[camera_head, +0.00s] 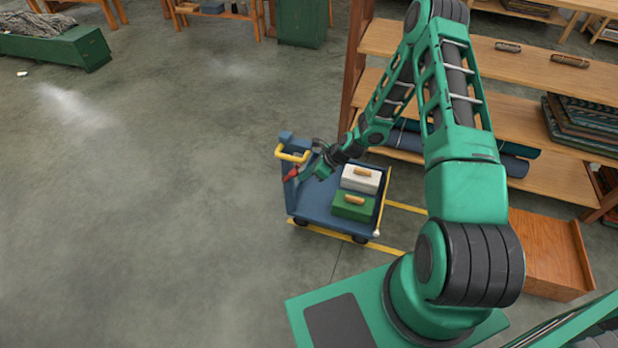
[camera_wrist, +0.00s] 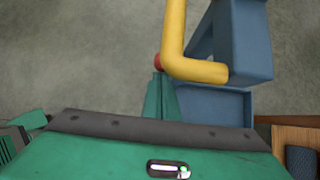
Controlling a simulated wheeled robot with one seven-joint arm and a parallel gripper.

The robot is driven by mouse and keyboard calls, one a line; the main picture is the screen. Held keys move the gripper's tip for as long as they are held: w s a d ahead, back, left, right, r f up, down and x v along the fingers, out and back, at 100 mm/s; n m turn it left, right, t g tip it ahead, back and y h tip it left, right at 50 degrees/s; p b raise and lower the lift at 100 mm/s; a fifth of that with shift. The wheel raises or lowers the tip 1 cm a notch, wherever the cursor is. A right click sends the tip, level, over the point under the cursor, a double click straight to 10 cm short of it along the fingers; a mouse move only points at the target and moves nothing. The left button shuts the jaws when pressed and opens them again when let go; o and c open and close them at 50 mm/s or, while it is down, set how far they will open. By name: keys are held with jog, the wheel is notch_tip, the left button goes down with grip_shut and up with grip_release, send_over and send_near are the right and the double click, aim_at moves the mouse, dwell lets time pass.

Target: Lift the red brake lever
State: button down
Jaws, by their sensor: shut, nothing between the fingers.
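The red brake lever (camera_head: 291,174) is at the handle end of a blue cart (camera_head: 322,208), just under the yellow push handle (camera_head: 292,155). In the wrist view only a small red end of the lever (camera_wrist: 158,62) shows, beside the yellow handle (camera_wrist: 174,40); the rest is hidden. My gripper (camera_head: 303,172) is shut and empty, with its fingertips right at the lever. In the wrist view the green fingers (camera_wrist: 159,80) point at the red end. I cannot tell whether they touch it.
A white box (camera_head: 360,180) and a green box (camera_head: 352,206) stand on the cart. Wooden shelves (camera_head: 545,70) with rolls and stacked cloth stand behind it at the right. Yellow lines mark the floor around the cart. The floor to the left is clear.

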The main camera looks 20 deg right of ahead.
jog(key=shift+w+a+r, duration=0.7)
jog(key=shift+r, duration=0.05)
jog(key=s+d+f, duration=0.3)
jog(key=d, duration=0.1)
notch_tip(320, 180, up, 10)
jog(key=s+d, duration=0.1)
jog(key=shift+s+d+f, duration=0.2)
jog(key=shift+s+f, duration=0.05)
dwell(0.5)
